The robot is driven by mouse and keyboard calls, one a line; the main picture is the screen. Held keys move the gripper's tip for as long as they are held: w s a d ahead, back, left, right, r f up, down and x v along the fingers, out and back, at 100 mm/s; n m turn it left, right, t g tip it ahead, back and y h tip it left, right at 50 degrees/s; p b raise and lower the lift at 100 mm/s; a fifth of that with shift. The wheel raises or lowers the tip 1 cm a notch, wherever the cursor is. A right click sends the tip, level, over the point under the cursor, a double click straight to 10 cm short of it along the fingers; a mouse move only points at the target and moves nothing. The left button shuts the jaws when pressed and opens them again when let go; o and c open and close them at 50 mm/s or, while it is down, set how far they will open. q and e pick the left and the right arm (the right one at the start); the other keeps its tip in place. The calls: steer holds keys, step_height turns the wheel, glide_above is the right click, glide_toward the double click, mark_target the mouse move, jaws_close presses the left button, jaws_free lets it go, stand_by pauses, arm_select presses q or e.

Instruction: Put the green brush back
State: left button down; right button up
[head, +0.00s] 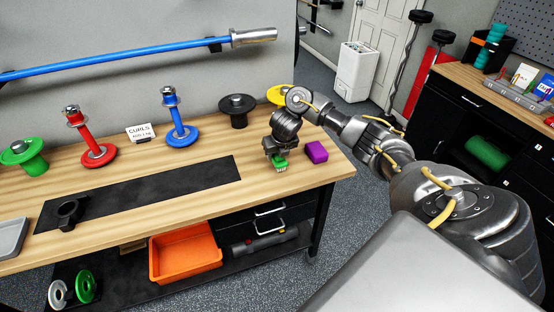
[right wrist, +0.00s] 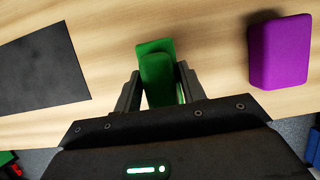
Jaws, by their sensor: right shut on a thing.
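A green brush (head: 280,163) is at the right end of the wooden bench, under my right gripper (head: 278,156). In the right wrist view the green brush (right wrist: 157,75) stands between the two fingers of my right gripper (right wrist: 158,88), which is shut on it. A wider green part shows under and beyond the gripped part. The brush is at or just above the bench top; I cannot tell whether it touches. My left gripper is not in view.
A purple block (head: 316,152) lies just right of the brush, also in the wrist view (right wrist: 281,50). A black mat (head: 150,190) lies to the left. Plates on posts, a CURLS card (head: 140,132) and a black weight (head: 237,110) stand behind. An orange bin (head: 185,252) is below.

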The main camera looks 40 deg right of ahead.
mark_target(281, 163)
steer(key=shift+f+p, duration=0.35)
steer(key=shift+f, duration=0.6)
steer(key=o, duration=0.9)
steer(key=shift+o, duration=0.2)
steer(key=p+v, duration=0.2)
steer(key=v, duration=0.3)
steer(key=p+v, duration=0.3)
steer(key=v, duration=0.3)
steer(key=shift+w+r+p, duration=0.15)
steer(key=shift+w+p, duration=0.05)
steer(key=shift+p, duration=0.1)
steer(key=shift+s+a+r, duration=0.1)
steer(key=shift+s+r, duration=0.2)
steer(key=shift+r, duration=0.05)
